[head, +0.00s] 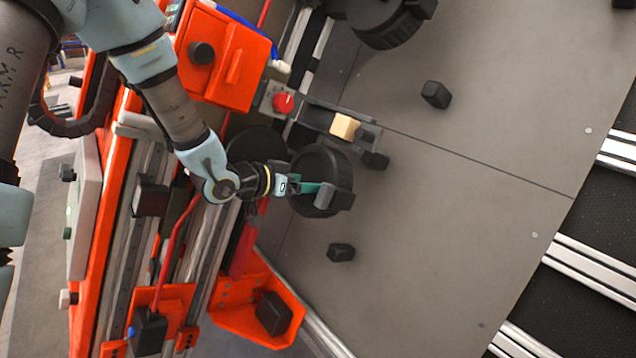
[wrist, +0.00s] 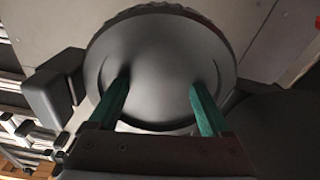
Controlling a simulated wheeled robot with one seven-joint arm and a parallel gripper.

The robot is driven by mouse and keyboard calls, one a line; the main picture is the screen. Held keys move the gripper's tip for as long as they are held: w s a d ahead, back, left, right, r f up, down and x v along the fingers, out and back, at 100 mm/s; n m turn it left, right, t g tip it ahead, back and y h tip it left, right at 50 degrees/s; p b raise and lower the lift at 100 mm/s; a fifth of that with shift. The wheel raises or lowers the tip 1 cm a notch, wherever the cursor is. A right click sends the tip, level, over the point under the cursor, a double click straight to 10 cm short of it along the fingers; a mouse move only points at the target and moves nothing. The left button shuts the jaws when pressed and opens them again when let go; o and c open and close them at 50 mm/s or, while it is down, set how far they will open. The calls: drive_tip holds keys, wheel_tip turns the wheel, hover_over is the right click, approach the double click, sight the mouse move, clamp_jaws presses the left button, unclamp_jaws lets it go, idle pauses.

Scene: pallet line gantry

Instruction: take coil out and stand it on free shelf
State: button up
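No part can be told for sure as the coil. My gripper (head: 312,188) is over a dark round wheel-like part (head: 322,163) on the grey plate. In the wrist view, its two green fingers (wrist: 160,103) are well apart in front of that part's smooth round face (wrist: 160,60). I see nothing held between them; whether the tips touch the face I cannot tell. A dark block (head: 272,312) lies in an orange tray (head: 235,322) at the lower left; whether it is the coil is unclear. No free shelf can be told for sure.
A beige block (head: 345,127) sits in a grey holder above the wheel-like part. A red button (head: 283,103) and an orange box (head: 225,60) are close to my arm.

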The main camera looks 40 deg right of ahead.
drive_tip(key=c, duration=1.2)
clamp_jaws()
drive_tip(key=shift+r, duration=0.1)
